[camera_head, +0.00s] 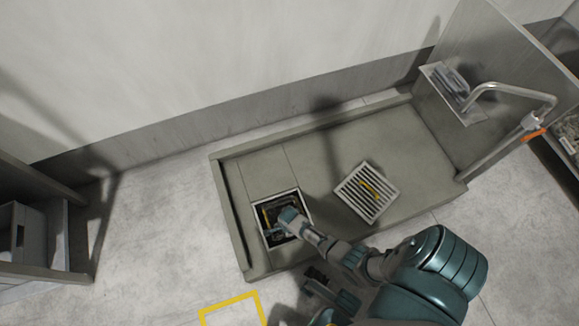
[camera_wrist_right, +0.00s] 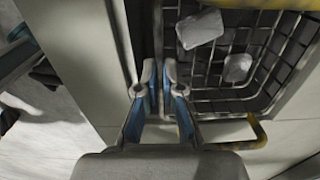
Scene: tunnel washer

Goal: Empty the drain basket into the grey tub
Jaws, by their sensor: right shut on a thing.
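The drain basket (camera_head: 268,212) sits in the square opening of the floor platform in the head view. In the right wrist view it is a dark wire basket (camera_wrist_right: 215,75) with a yellow rim and handle (camera_wrist_right: 258,133); two pale lumps (camera_wrist_right: 200,28) (camera_wrist_right: 238,68) lie inside. My right gripper (camera_wrist_right: 160,75) is shut at the basket's near left side; the fingers hide the exact grip point. It reaches into the opening in the head view (camera_head: 280,230). My left gripper (camera_head: 317,274) seems to show small and dark at the bottom. The grey tub (camera_head: 32,235) stands at the far left.
A bent metal pipe (camera_head: 515,90) and a panel stand at the right. A shelf frame (camera_head: 50,272) is around the tub. Floor between platform and tub is clear.

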